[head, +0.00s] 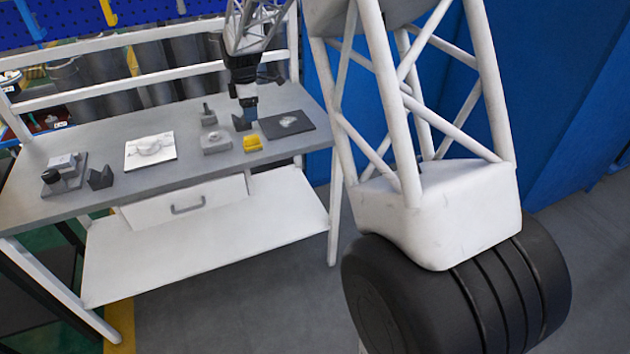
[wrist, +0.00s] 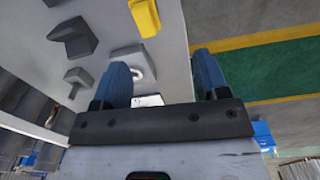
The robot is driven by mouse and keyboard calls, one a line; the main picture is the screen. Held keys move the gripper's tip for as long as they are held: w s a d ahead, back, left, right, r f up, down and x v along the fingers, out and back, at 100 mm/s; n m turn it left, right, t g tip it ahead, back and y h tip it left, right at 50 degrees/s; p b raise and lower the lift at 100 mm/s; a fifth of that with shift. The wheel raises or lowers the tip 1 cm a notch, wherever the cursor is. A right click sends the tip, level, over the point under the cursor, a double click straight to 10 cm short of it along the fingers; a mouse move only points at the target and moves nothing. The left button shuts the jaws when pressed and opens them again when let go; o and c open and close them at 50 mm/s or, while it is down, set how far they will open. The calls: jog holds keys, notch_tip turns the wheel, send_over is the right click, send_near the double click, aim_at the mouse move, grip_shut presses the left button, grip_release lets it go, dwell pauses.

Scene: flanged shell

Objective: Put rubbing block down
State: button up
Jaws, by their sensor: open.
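No block is labelled, so I cannot tell for certain which is the rubbing block. A yellow block (head: 252,143) rests on the grey bench near its front edge, and it also shows at the top of the wrist view (wrist: 145,17). A dark wedge-shaped block (head: 241,123) stands behind it, next to my gripper (head: 248,108). My gripper's blue fingers are spread apart with nothing seen held between them, and they also show in the wrist view (wrist: 160,80). The head view does not show clearly whether the fingertips touch the wedge.
A grey block with a ring (head: 216,143) and a small upright piece (head: 208,115) stand left of the wedge. A dark mat (head: 302,131) with a pale part lies to the right. A white plate (head: 167,154) lies farther left. Bare bench separates these items.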

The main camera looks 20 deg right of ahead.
jog(key=s+r+m+t, duration=0.1)
jog(key=s+r+m, duration=0.5)
jog(key=s, duration=0.7)
jog(key=s+r+m, duration=0.3)
jog(key=s+r, duration=0.4)
jog(key=s, duration=0.7)
jog(key=s+f+m+t, duration=0.1)
jog(key=s+m, duration=0.7)
jog(key=s, duration=1.6)
jog(key=shift+s+d+f, duration=0.4)
jog(key=shift+f, duration=0.2)
jog(key=shift+o, duration=0.4)
